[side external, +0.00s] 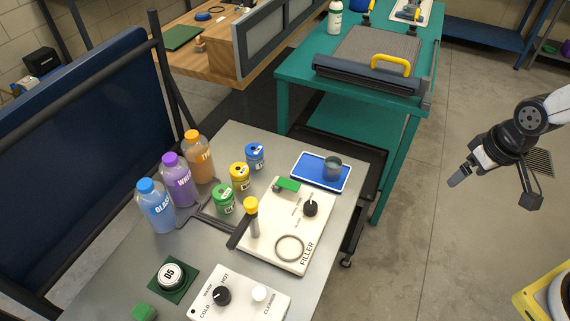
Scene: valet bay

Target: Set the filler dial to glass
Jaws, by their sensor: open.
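The filler unit is a cream box (272,262) marked FILLER on the grey metal table. Its black dial (310,208) sits near the right edge, with small labels to its left that are too small to read. I cannot tell which label the dial points to. A yellow-topped post (251,215) stands at the unit's left, a green piece (288,185) at its back and a ring (289,249) at its front. My gripper (459,179) is open and empty, raised over the floor to the right, well apart from the dial.
A blue bottle labelled GLASS (157,208), a purple bottle (180,184) and an orange bottle (198,158) stand at the left. Several small jars stand beside them. A blue tray (309,174) holds a cup. A hot/cold cleaner box (245,300) is in front. A teal cart (300,72) stands behind.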

